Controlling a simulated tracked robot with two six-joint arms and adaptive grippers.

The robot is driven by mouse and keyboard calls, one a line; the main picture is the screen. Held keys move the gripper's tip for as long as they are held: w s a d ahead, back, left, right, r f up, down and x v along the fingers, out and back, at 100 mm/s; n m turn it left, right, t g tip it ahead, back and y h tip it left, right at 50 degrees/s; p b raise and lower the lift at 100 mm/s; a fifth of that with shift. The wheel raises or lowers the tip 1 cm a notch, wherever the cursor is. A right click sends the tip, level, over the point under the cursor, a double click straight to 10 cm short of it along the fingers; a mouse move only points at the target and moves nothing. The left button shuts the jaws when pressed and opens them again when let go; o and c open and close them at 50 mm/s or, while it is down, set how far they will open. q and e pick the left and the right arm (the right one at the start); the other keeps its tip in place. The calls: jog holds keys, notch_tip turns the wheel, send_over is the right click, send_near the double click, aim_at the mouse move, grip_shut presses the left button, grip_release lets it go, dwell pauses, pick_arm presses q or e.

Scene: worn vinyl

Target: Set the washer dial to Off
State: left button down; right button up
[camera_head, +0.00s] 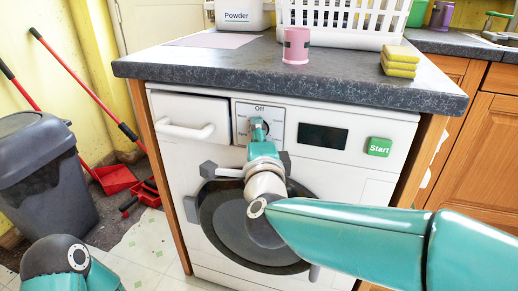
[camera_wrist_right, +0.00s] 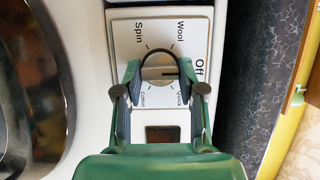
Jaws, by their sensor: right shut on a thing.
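The washer (camera_head: 340,160) is white and stands under a dark counter. Its dial panel shows Off at the top in the head view. In the right wrist view the panel (camera_wrist_right: 124,35) is turned sideways, with Off at the right and Spin, Wool, Quick and Cotton around the round dial (camera_wrist_right: 158,64). The dial's dark pointer line points right, toward Off. My right gripper (camera_wrist_right: 160,78) has a finger on either side of the dial and is shut on it. In the head view the right gripper (camera_head: 259,128) covers most of the dial. My left gripper is out of view.
A green Start button (camera_head: 378,147), a dark display (camera_head: 323,137) and a drawer handle (camera_head: 185,131) are on the washer front. The round door (camera_head: 225,225) is below. On the counter are a pink cup (camera_head: 296,46), sponges (camera_head: 399,62) and a white basket (camera_head: 345,22). A grey bin (camera_head: 40,175) stands left.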

jog(key=shift+f, duration=0.3)
jog(key=o, duration=1)
jog(key=shift+o, duration=0.7)
jog(key=shift+r, duration=0.15)
jog(key=s+d, duration=0.1)
jog(key=s, duration=1.1)
jog(key=shift+w, duration=0.1)
